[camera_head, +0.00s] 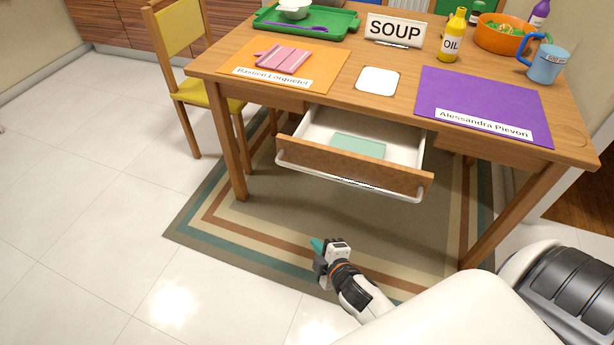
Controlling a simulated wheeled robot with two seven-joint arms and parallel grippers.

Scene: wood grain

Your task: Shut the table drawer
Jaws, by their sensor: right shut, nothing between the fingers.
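The table drawer (350,172) is pulled out from under the front of the wooden table (330,60). Its front panel is brown wood with a long white bar handle (345,186). The inside is white, with a pale green flat item (358,146) lying in it. My right gripper (318,254) is in front of and below the drawer, above the rug and apart from the handle. It is shut and empty. My left gripper is not in view.
On the table are an orange mat (330,70), a purple mat (480,100), a soup sign (395,30), an oil bottle (452,38) and a blue mug (547,64). A yellow chair (182,30) stands left. A striped rug (270,235) lies below; floor at left is clear.

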